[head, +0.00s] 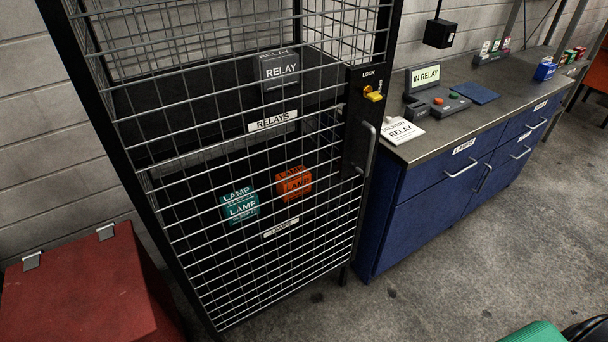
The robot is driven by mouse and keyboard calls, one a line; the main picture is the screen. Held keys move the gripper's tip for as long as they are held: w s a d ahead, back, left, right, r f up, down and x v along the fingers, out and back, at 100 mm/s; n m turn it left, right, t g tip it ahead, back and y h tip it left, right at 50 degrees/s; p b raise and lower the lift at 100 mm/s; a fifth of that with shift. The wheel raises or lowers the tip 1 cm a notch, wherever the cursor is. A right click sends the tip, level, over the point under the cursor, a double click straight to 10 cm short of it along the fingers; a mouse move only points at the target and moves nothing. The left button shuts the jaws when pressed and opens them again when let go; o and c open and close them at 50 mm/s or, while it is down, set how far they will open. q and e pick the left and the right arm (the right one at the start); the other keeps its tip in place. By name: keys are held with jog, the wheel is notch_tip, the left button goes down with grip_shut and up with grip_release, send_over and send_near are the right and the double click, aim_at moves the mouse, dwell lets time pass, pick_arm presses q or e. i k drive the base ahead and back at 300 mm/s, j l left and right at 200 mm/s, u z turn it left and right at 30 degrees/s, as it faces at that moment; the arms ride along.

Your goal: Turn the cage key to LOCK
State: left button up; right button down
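The wire-mesh cage (205,237) stands at the centre-left with its mesh door shut in its frame. Its yellow key (374,96) sits in the lock on the black plate at the door's upper right edge. The key's grip points to the right, not up towards the LOCK label (369,74). A second label to the right of the lock is too small to read. A vertical door handle (367,150) is below the key. Neither of my grippers is in view.
Inside the cage are a grey RELAY box (280,70), a teal LAMP box (240,207) and an orange LAMP box (293,182). A blue workbench (430,205) stands right of the cage. A red chest (85,290) is at left. Floor in front is clear.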

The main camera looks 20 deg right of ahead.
aim_at(376, 96)
jog(key=i+l, duration=0.1)
jog(key=l, duration=1.3)
jog(key=i, duration=0.05)
